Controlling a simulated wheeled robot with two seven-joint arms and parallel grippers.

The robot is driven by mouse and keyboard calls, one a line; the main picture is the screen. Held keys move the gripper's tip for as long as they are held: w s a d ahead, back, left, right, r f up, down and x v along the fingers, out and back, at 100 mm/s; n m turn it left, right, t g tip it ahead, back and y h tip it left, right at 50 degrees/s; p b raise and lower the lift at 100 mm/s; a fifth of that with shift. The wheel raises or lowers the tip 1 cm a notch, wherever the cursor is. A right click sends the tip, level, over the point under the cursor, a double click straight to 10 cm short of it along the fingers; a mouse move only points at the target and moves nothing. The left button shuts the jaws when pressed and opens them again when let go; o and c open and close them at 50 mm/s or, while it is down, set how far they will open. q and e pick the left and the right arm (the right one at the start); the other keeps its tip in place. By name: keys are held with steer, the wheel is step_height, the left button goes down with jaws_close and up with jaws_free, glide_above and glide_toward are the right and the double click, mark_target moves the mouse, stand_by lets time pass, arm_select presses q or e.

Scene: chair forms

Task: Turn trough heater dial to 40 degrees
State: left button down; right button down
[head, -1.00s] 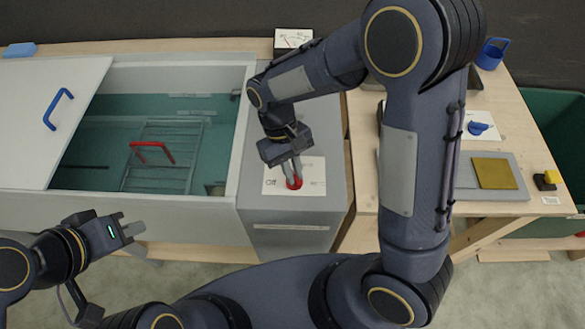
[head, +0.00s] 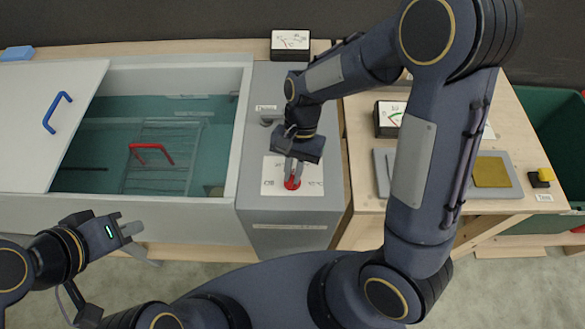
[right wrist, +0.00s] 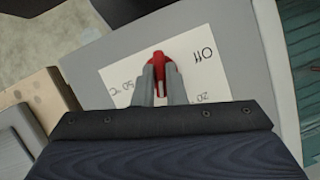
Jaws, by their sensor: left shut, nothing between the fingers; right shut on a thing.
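The red heater dial (head: 292,184) sits on a white scale plate (head: 311,187) on top of the grey box beside the trough. My right gripper (head: 293,173) points down at it and is shut on it. In the right wrist view the dial (right wrist: 158,66) shows between the two grey fingers (right wrist: 160,85). My left gripper (head: 131,230) is shut and empty in front of the trough.
The water trough (head: 230,140) holds a rack with a red handle (head: 150,148); its lid (head: 40,100) has a blue handle. A gauge with a red needle (head: 290,42) stands behind. Another gauge (head: 388,118) and a grey board (head: 515,180) are on the right bench.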

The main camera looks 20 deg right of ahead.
steer(key=shift+m+t+y, duration=0.3)
steer(key=shift+m, duration=0.8)
steer(key=c, duration=1.5)
jaws_free()
steer(key=v, duration=0.7)
steer(key=shift+d+r, duration=0.2)
steer(key=shift+r, duration=0.15)
